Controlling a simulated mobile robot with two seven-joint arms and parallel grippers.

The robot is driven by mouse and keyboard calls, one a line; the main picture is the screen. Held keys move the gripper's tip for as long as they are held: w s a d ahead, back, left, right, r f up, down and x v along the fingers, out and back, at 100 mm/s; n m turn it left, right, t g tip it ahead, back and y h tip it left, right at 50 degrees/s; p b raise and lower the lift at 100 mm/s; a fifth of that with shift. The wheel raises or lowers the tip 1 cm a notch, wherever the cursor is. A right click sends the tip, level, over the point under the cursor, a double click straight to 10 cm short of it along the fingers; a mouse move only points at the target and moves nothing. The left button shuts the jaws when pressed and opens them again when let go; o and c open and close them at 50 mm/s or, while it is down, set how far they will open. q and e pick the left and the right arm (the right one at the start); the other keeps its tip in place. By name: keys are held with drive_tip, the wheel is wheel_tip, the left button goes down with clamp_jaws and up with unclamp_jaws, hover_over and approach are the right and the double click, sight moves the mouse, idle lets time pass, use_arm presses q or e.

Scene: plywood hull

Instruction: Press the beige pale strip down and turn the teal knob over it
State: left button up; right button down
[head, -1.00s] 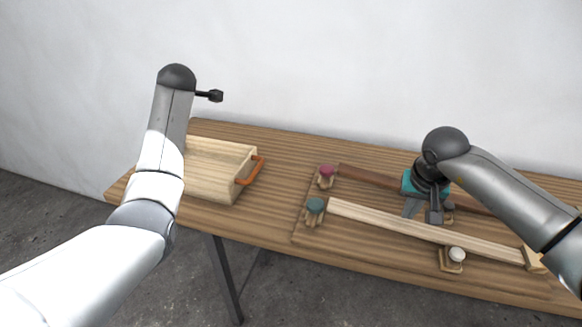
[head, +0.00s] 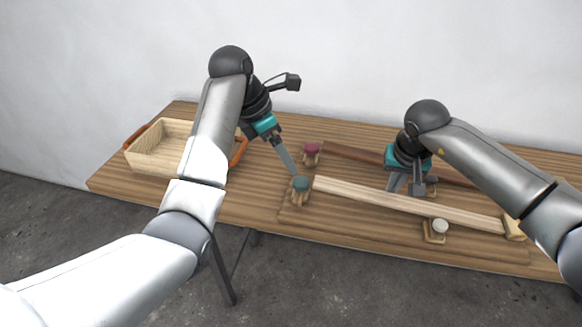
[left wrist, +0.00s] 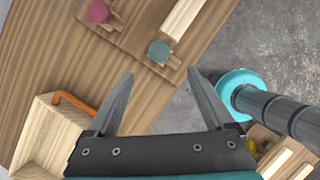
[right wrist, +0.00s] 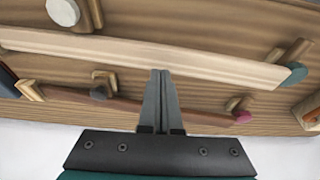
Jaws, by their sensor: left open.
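The beige pale strip (head: 400,200) lies lengthwise on the board, its right end at a light wooden block (head: 514,228). The teal knob (head: 301,184) stands on a small wooden mount at the strip's left end; it also shows in the left wrist view (left wrist: 159,50). My left gripper (head: 294,172) is open and empty, pointing down close to the teal knob, which lies ahead between its fingertips in the left wrist view. My right gripper (right wrist: 160,73) is shut with nothing visible between its fingers, its tips at the strip's edge; I cannot tell if they touch it.
A dark brown strip (head: 350,154) lies behind, with a pink knob (head: 311,149) at its left end. A white knob (head: 440,227) stands in front of the pale strip. A wooden tray (head: 150,161) with orange handles is at left.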

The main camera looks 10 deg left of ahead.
sight(299, 182)
use_arm(q)
drive_tip(key=x, duration=1)
drive_tip(key=shift+f, duration=0.15)
clamp_jaws()
idle(0.4)
use_arm(e)
drive_tip(key=shift+f, duration=0.25)
